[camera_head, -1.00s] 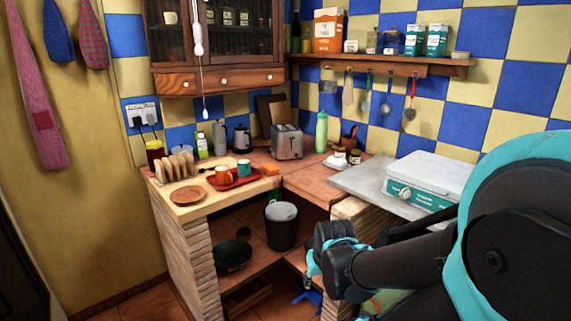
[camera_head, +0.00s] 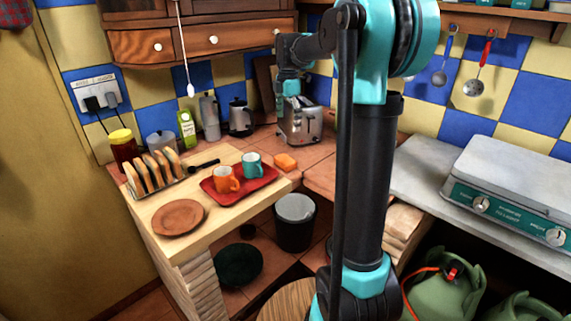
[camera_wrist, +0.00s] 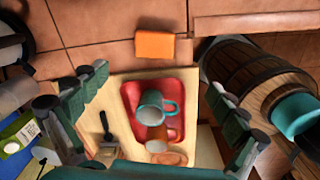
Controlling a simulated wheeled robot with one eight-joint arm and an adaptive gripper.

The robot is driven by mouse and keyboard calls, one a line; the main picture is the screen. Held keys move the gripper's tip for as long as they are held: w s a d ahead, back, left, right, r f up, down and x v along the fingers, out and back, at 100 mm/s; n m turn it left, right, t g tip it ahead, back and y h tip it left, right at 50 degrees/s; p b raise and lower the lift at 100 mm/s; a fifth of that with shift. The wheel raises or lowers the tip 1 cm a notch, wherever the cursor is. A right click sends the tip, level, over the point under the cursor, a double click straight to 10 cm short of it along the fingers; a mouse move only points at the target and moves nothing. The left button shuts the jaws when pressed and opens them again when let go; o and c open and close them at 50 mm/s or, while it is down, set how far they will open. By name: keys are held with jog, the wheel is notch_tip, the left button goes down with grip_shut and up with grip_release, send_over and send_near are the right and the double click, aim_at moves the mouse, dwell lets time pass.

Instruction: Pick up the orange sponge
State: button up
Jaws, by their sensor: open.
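The orange sponge (camera_head: 285,162) lies flat on the tiled counter, just beyond the red tray's far right corner. It also shows in the wrist view (camera_wrist: 155,46), near the top middle, unobstructed. My gripper (camera_head: 289,100) hangs in front of the toaster, above the counter and apart from the sponge. In the wrist view my gripper's fingers (camera_wrist: 158,90) are spread wide at left and right with nothing held between them. The sponge appears above the gap between the fingertips.
A red tray (camera_head: 262,182) with an orange mug (camera_head: 226,179) and a teal mug (camera_head: 252,165) sits beside the sponge on a wooden board (camera_head: 222,213). The toaster (camera_head: 302,127) stands behind. A toast rack (camera_head: 152,173) is at left. Tiled counter around the sponge is free.

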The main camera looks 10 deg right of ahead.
jog(key=w+r+n, duration=0.1)
jog(key=w+n, duration=0.1)
send_over(285, 159)
jog(key=f, duration=1.1)
jog(key=shift+w+d+f, duration=0.1)
jog(key=shift+w+f, duration=0.15)
jog(key=shift+f, duration=0.05)
jog(key=shift+s+f, duration=0.2)
jog(key=shift+f, duration=2.55)
jog(key=c, duration=1)
